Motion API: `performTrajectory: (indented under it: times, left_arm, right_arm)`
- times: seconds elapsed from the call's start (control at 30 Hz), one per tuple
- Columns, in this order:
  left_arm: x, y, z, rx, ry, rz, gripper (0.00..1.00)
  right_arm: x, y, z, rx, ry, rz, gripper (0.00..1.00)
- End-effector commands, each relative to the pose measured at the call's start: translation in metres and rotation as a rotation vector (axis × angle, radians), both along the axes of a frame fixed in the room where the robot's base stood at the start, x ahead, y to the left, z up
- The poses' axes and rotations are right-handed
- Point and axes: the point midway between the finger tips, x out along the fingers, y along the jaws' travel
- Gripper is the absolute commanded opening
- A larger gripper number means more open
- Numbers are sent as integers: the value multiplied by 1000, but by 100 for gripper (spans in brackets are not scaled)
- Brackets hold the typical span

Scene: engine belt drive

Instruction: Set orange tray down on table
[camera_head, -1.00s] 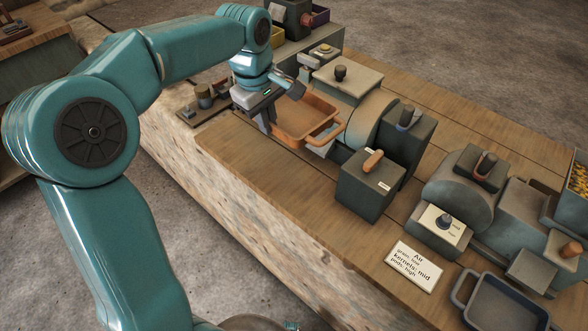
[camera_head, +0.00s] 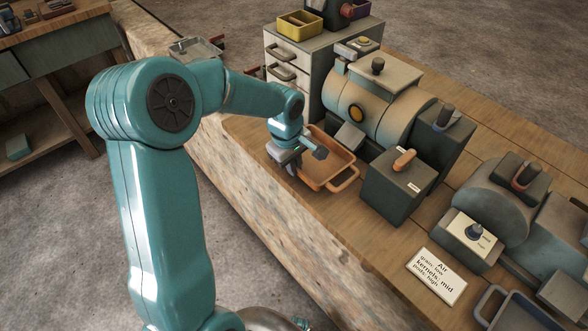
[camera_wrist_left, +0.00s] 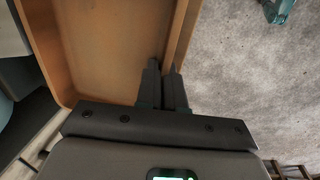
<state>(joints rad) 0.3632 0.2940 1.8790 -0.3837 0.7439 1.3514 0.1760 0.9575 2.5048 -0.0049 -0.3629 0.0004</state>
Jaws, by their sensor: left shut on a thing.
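The orange tray (camera_head: 330,172) is a shallow rectangular pan with a loop handle at its right end. It is at the near edge of the wooden table (camera_head: 262,205), in front of the tan drum machine. My left gripper (camera_head: 291,166) is shut on the tray's near side wall. In the left wrist view, the fingers (camera_wrist_left: 164,85) pinch that wall, and the inside of the tray (camera_wrist_left: 105,50) looks empty. The tray looks level and low over the tabletop; I cannot tell if it touches. My right gripper is not in view.
A dark box with an orange lever (camera_head: 398,187) stands close to the tray's right end. The tan drum machine (camera_head: 365,108) is behind it. A white label card (camera_head: 437,275) and a blue-grey machine (camera_head: 487,200) are to the right. Bare tabletop lies along the near edge.

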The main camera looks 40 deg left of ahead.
Motion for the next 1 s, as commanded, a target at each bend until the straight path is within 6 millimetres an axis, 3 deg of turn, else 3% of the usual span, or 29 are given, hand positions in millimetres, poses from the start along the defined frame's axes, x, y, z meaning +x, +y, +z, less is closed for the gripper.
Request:
performTrajectory:
  times: [0.1, 0.47, 0.57, 0.6, 0.87, 1.0]
  left_arm:
    - [1, 0, -16, 0, 1, 1, 0]
    - [1, 0, -21, 1, -2, 0, 0]
    - [1, 0, -20, 0, -1, 0, 30]
    - [1, 0, -20, 0, -1, 0, 33]
    - [1, 0, -19, 0, -1, 0, 33]
    - [1, 0, -6, 2, -4, 0, 33]
  right_arm:
    - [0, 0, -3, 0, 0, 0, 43]
    - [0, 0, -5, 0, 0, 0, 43]
    - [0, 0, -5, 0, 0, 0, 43]
    - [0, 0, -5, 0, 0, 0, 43]
    - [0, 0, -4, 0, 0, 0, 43]
    - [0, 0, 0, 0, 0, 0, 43]
